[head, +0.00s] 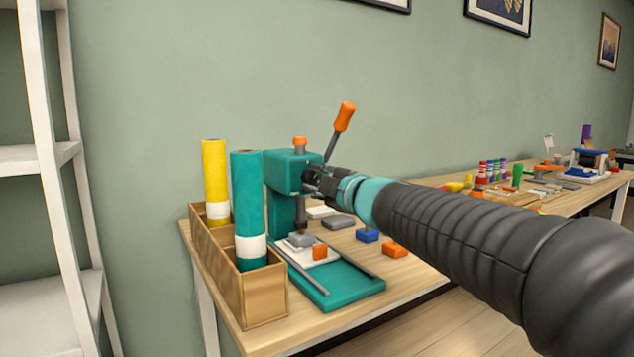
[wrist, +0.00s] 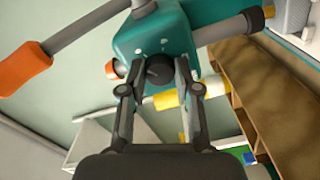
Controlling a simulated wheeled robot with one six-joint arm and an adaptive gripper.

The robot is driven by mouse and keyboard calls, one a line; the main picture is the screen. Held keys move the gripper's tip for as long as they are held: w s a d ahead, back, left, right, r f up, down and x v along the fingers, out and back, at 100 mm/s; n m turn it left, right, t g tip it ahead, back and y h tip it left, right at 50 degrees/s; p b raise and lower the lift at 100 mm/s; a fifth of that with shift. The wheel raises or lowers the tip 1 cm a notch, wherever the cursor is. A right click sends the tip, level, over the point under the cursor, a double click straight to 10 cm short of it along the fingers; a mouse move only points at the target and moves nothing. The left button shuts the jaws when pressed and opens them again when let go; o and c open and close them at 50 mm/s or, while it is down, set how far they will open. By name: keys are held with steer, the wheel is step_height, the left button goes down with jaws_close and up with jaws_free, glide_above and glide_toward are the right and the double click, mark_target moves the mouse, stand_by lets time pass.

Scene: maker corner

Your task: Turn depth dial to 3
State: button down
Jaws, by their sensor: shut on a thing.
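The teal press (head: 293,168) stands on the wooden table, with an orange-tipped lever (head: 344,115) raised at its side. In the wrist view, the dark round depth dial (wrist: 159,71) sits on the teal face of the press head, with small pale marks on the face above it. My gripper (wrist: 158,77) is shut on the dial, with one finger on each side. In the head view my gripper (head: 317,184) reaches the press head from the right and hides the dial. I cannot read the dial's setting.
A wooden box (head: 251,297) with yellow (head: 215,172) and teal (head: 249,195) rolls stands left of the press. Blue (head: 367,235) and orange (head: 395,250) stamps stand to the right. White shelving (head: 45,170) is far left.

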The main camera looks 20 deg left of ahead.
steer(key=n+b, duration=0.1)
steer(key=n, duration=0.3)
steer(key=shift+n, duration=0.4)
steer(key=n+b, duration=0.1)
steer(key=n, duration=0.4)
steer(key=shift+b, duration=0.3)
steer(key=shift+n, duration=0.3)
steer(key=c, duration=0.8)
jaws_free()
steer(key=shift+s, duration=0.1)
steer(key=shift+r, duration=0.1)
steer(key=v, duration=1.2)
